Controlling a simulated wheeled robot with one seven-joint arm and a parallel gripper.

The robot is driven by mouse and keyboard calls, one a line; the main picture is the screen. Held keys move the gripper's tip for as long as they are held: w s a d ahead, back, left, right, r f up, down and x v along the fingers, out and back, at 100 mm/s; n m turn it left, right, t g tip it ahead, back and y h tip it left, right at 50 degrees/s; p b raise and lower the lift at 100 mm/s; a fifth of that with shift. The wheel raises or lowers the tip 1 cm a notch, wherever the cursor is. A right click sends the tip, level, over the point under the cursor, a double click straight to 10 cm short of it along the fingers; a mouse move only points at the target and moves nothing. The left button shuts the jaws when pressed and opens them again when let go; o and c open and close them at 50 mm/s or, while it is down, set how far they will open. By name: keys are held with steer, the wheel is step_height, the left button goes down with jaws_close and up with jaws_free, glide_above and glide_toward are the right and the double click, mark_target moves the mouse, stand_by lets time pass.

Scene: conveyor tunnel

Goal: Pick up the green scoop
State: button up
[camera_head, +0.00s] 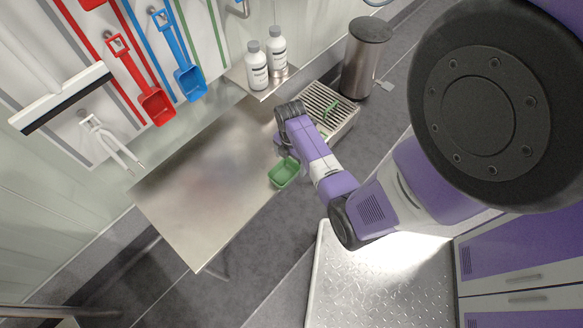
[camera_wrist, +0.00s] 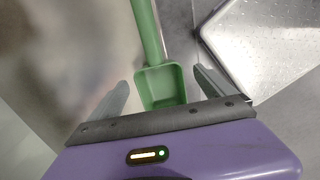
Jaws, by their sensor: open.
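The green scoop (camera_head: 285,172) is by the right edge of the steel table in the head view, its bowl showing just left of my arm. In the wrist view the scoop (camera_wrist: 163,84) has its open bowl toward my gripper and its handle running up out of the picture. My gripper (camera_wrist: 160,92) is open, one finger to the left of the bowl and one to the right. No contact between fingers and scoop is visible. In the head view my forearm hides most of my gripper and part of the scoop.
The steel table (camera_head: 205,205) is largely bare. Two white bottles (camera_head: 257,70) stand on a small wall shelf. A slatted steel unit (camera_head: 335,112) with a green piece on it and a steel bin (camera_head: 365,60) are beyond. Red (camera_head: 157,103) and blue (camera_head: 190,82) scoops hang on the wall.

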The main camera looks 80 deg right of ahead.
mark_target(291, 164)
steer(key=f, duration=0.4)
steer(key=shift+d+b, duration=0.25)
steer(key=shift+b, duration=0.1)
steer(key=shift+c, duration=0.4)
steer(key=c, duration=1.7)
step_height(291, 164, up, 20)
steer(key=p, duration=0.3)
steer(key=shift+p, duration=0.35)
steer(key=o, duration=1.2)
jaws_close()
